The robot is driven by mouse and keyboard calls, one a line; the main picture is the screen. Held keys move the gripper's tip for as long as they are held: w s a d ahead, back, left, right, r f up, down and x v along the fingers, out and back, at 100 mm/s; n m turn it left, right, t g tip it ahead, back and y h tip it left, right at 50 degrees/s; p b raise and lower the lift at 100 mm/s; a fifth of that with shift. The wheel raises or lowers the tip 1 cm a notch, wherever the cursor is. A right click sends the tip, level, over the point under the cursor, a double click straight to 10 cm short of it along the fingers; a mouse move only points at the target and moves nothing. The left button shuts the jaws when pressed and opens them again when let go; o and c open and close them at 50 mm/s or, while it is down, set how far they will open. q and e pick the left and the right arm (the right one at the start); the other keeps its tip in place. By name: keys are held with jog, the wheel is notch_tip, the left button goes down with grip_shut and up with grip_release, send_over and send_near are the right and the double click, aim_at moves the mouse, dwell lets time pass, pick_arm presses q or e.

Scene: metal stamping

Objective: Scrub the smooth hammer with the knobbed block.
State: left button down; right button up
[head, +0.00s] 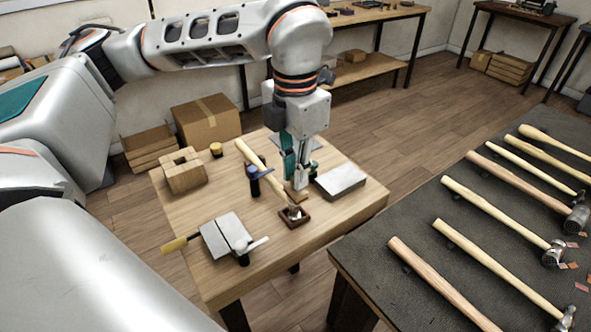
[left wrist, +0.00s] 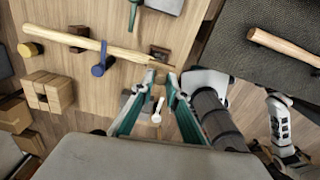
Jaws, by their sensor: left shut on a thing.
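A hammer with a pale wooden handle (head: 258,170) lies slantwise across the small table (head: 185,240); its small head end rests at a dark brown cradle (head: 305,215). The handle (left wrist: 90,42) also crosses the left wrist view. My left gripper (head: 297,182) points down just behind the cradle, shut on a small tan block (head: 296,196). The block is close to the hammer's head end; I cannot tell whether they touch. Its knobs are not discernible. In the left wrist view the fingers (left wrist: 157,80) converge below the cradle (left wrist: 159,53). My right gripper is not seen.
A blue-topped post (head: 253,178) stands beside the handle. A grey slab (head: 341,182) lies right of my gripper. Grey plates (head: 222,238) with a yellow-handled tool lie at front left; wooden blocks (head: 184,172) stand at back left. Several hammers lie on the dark bench (head: 400,215) at right.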

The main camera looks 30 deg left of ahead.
pick_arm(q)
jog(key=shift+w+a, duration=0.25)
jog(key=shift+a, duration=0.45)
jog(key=shift+r+p, duration=0.9)
jog(key=shift+r, duration=0.05)
jog(key=shift+r, duration=0.15)
jog(key=shift+r+p, duration=0.5)
jog(key=shift+r, duration=0.05)
jog(key=c, duration=2.7)
grip_release()
jog(key=shift+f, duration=0.1)
grip_shut()
